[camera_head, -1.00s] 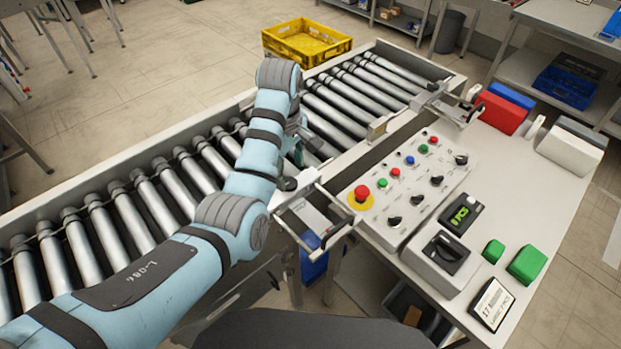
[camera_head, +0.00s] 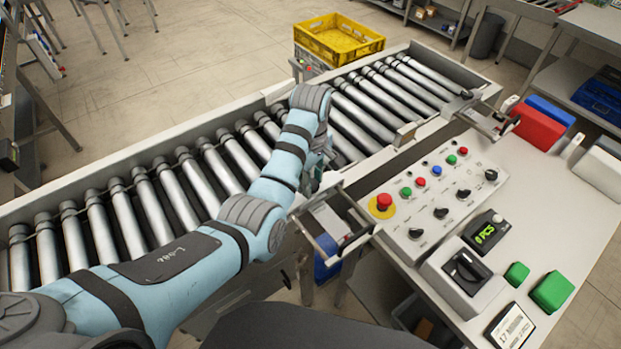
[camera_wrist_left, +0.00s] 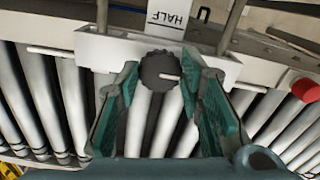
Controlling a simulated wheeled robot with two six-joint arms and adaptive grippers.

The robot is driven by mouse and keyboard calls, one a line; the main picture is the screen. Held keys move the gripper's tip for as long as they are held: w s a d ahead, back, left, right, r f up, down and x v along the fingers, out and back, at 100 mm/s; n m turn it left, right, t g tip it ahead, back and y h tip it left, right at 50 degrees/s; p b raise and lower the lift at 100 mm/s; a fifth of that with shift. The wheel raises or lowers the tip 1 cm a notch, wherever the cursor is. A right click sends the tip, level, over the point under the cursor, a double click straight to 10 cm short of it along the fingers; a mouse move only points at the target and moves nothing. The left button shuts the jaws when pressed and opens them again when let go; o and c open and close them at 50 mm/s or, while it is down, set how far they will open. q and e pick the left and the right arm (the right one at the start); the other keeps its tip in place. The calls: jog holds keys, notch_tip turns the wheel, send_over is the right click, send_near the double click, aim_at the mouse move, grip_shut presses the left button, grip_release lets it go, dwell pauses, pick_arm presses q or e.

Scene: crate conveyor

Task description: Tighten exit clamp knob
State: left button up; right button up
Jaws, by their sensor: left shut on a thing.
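The exit clamp knob (camera_wrist_left: 161,71) is dark, round and ridged with a pale index line. In the left wrist view it sits between the green fingers of my left gripper (camera_wrist_left: 164,82), which is shut on it. A white clamp bar (camera_wrist_left: 105,51) lies behind the knob, with a white plate marked HALF (camera_wrist_left: 168,18) above it. In the head view, my left gripper (camera_head: 318,168) is mostly hidden behind my own arm, at the conveyor's near side rail. The knob is hidden there. My right gripper is not in view.
The roller conveyor (camera_head: 232,160) carries nothing. A yellow crate (camera_head: 340,45) stands beyond its far side. A control panel (camera_head: 440,205) with a red stop button (camera_head: 384,202) lies right of my gripper. A metal bracket (camera_head: 333,218) sits close beside the gripper.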

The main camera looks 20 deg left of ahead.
pick_arm(q)
jog(key=shift+a+m, duration=0.1)
jog(key=shift+m, duration=0.2)
jog(key=m, duration=0.8)
jog(key=shift+m, duration=0.4)
jog(key=m, duration=0.4)
jog(key=shift+m, duration=2.4)
jog(key=o, duration=1.1)
jog(key=shift+o, duration=0.3)
jog(key=shift+w+f, duration=0.1)
jog(key=shift+w, duration=0.1)
